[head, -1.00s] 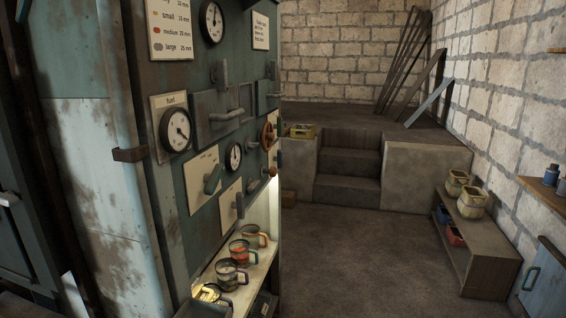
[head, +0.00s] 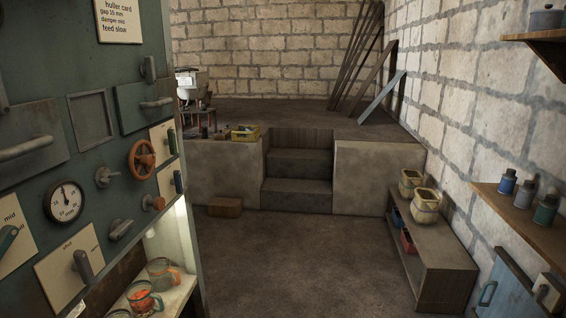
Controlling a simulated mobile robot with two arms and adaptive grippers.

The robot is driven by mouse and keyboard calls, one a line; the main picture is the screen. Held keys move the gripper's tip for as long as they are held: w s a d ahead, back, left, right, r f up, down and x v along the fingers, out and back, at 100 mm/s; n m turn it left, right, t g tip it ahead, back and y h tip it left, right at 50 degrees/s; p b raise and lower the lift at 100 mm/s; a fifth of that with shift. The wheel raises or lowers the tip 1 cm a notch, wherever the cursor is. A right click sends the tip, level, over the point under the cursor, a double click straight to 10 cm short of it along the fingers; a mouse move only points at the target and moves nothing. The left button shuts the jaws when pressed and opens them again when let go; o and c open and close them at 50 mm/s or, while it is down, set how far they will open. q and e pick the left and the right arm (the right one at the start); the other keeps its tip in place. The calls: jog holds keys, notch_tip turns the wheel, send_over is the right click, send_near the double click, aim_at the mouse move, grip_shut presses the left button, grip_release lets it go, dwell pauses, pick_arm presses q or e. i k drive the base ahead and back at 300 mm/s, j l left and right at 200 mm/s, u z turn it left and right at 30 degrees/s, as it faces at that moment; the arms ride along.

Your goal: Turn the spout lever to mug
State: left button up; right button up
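Several levers sit on the green machine panel at the left in the head view. A grey lever (head: 82,266) is on a pale plate that seems to read "shut". I cannot read which one is the spout lever. Mugs, including an orange-patterned mug (head: 143,299) and another mug (head: 162,271), stand on a lit shelf (head: 180,297) below. Neither gripper is in view.
An orange handwheel (head: 141,159), a gauge (head: 66,201) and several knobs and handles stick out of the panel. The floor (head: 290,265) right of the machine is open. A low bench (head: 447,270) with pots stands at the right wall; steps (head: 297,180) rise behind.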

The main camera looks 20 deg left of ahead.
aim_at(177, 182)
jog(key=i+l+z, duration=0.2)
jog(key=i, duration=1.05)
